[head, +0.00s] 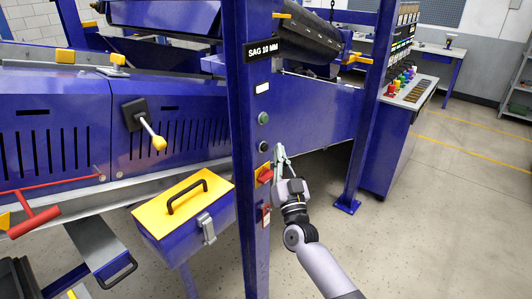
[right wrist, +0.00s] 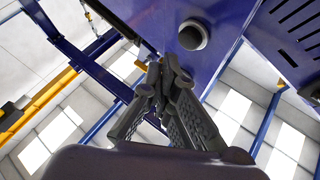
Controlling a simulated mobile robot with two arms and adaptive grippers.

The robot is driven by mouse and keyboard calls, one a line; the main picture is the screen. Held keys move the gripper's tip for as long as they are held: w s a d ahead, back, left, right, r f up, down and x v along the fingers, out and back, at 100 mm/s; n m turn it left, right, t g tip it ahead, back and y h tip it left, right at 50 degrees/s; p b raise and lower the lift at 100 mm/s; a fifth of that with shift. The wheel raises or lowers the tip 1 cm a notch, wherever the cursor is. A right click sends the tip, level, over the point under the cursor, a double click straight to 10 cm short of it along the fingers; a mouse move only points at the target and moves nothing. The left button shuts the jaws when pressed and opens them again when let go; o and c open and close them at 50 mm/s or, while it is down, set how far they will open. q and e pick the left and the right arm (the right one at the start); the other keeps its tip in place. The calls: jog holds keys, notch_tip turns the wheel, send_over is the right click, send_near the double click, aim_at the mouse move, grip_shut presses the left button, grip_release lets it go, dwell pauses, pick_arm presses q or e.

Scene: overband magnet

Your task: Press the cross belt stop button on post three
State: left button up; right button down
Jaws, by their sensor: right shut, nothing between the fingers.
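A blue post (head: 252,215) stands in the middle of the head view, with a "SAG 10 MM" sign near its top. Its face carries a green button (head: 263,118), a dark button (head: 264,146) below it, and a red rotary switch on yellow (head: 265,175). No post number is readable. My right gripper (head: 280,150) is shut and empty, just right of the post near the dark button's height. In the right wrist view its fingertips (right wrist: 165,68) are below a round dark button with a grey ring (right wrist: 193,36). Contact is not visible. My left gripper is out of view.
A blue toolbox with a yellow lid (head: 182,205) is left of the post. A lever with a yellow knob (head: 158,143) sticks out from the blue machine housing (head: 60,110). A control console (head: 408,92) stands at right. The floor at right is clear.

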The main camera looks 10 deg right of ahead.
jog(key=shift+w+a, duration=0.3)
jog(key=shift+w, duration=0.15)
dwell(1.2)
jog(key=shift+w+a, duration=0.3)
jog(key=shift+w+a+b, duration=0.3)
jog(key=shift+w+b, duration=0.1)
jog(key=shift+b, duration=0.05)
dwell(0.9)
jog(key=shift+s, duration=0.1)
jog(key=shift+s+d+p, duration=0.55)
jog(key=shift+s, duration=0.1)
